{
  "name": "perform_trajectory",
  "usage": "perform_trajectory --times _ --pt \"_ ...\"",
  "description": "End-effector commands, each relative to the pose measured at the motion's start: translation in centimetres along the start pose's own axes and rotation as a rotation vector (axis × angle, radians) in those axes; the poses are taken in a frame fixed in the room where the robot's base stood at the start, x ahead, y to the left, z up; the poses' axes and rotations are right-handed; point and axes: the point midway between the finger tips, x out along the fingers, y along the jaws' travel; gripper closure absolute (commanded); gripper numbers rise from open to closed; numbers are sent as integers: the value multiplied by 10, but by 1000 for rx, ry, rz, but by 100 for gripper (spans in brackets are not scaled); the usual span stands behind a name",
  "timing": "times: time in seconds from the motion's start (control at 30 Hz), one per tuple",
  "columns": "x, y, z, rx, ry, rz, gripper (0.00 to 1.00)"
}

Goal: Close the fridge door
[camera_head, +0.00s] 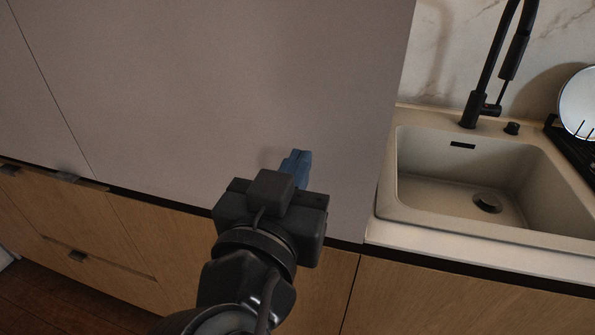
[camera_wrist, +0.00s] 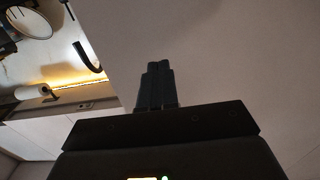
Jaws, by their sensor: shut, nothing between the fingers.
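A large plain grey panel (camera_head: 230,80), which looks like the fridge door, fills the upper left and middle of the head view. Its right edge stands beside the sink counter, and its bottom edge runs just above the wooden fronts. It also fills the right of the wrist view (camera_wrist: 230,60). My gripper (camera_head: 296,160) is shut and empty, its fingers pointing at the lower right part of the panel. In the wrist view, the shut fingers (camera_wrist: 158,70) lie over the panel near its edge. I cannot tell whether they touch it, or whether the door is fully shut.
A beige sink (camera_head: 470,180) with a black faucet (camera_head: 485,75) is right of the panel. A dark dish rack (camera_head: 572,150) with a plate (camera_head: 578,100) stands at the far right. Wooden cabinet fronts (camera_head: 170,235) run below. Dark wood floor (camera_head: 60,300) shows at lower left.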

Motion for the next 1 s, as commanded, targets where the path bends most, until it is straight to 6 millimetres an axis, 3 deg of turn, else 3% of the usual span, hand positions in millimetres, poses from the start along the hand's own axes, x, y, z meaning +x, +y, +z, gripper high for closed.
perform_trajectory --times 0.6,0.83,1.0 --pt "-83 0 2 -1 0 0 100" --pt "-92 1 1 -1 -1 1 100" --pt "-81 7 16 -63 4 -29 100"
